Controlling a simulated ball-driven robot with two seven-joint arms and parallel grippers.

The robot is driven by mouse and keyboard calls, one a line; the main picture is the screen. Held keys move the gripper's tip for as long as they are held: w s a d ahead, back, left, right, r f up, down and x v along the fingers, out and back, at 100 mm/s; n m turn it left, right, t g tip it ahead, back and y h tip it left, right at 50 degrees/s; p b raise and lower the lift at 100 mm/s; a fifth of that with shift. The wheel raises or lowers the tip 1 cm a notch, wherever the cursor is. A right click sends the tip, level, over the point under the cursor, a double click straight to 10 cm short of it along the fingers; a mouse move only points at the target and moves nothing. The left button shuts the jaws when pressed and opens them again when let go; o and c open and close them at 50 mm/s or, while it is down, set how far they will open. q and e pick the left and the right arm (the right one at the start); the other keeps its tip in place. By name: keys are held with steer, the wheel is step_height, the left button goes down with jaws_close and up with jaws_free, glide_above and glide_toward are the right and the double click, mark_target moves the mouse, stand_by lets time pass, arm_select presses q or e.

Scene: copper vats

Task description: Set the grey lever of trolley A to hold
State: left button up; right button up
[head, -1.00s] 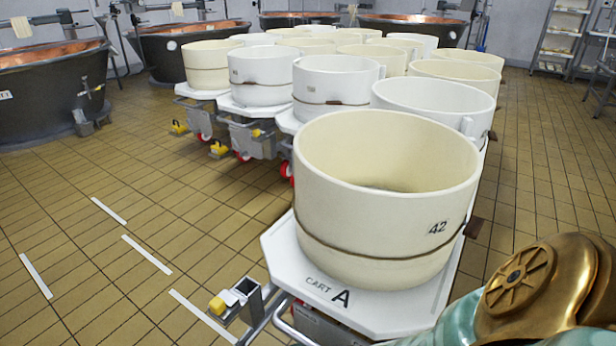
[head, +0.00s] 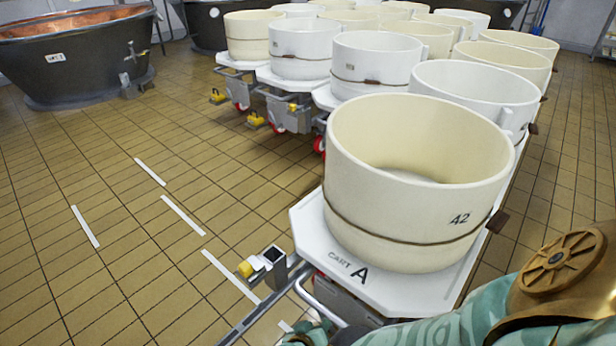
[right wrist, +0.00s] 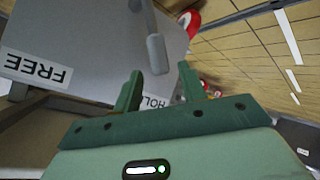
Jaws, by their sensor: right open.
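Trolley A (head: 309,226) has a white deck marked "CART A" and carries a cream vat marked 42 (head: 400,215). Its grey lever (right wrist: 156,52) shows in the right wrist view, in front of a grey panel (right wrist: 95,35). A FREE label (right wrist: 38,68) is on the panel's left. A HOLD label (right wrist: 152,102) is partly hidden behind my fingers. The lever's thick end points down toward the HOLD side. My right gripper (right wrist: 160,86) is open, its fingertips just below the lever end, apparently not touching it. In the head view it (head: 312,335) is barely visible at the bottom edge. My left gripper is not in view.
A grey bar with a yellow-ended part (head: 248,269) sticks out at the trolley's front left. More vats on trolleys (head: 375,65) stand close behind. A dark copper-lined vat (head: 75,65) is at the far left. The tiled floor on the left is clear, with white stripes.

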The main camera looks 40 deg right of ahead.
arm_select(q)
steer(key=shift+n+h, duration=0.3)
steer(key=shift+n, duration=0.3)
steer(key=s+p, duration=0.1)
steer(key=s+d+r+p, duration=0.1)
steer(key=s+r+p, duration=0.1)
steer(key=p, duration=0.1)
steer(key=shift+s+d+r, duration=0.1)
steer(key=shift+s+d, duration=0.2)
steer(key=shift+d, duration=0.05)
arm_select(e)
steer(key=v, duration=0.9)
steer(key=shift+a+r, duration=0.15)
steer(key=shift+a, duration=0.05)
steer(key=shift+s, duration=0.1)
